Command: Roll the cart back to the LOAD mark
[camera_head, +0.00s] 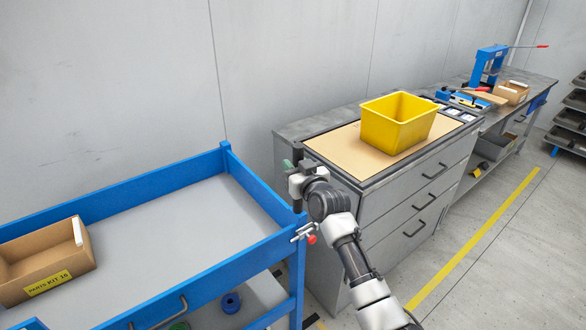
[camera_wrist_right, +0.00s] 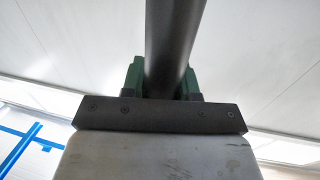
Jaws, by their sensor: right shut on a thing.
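The blue cart (camera_head: 150,182) with a grey top fills the left of the head view, its right end close to the grey drawer cabinet. How the bar joins the cart is hidden by my wrist. My left gripper is not in view. No LOAD mark can be made out.
A cardboard box labelled PARTS KIT 16 (camera_head: 45,262) sits on the cart's top. A yellow bin (camera_head: 398,122) stands on the drawer cabinet (camera_head: 395,215). A workbench with a blue press (camera_head: 488,66) lies beyond. Yellow floor tape (camera_head: 475,240) borders open floor on the right.

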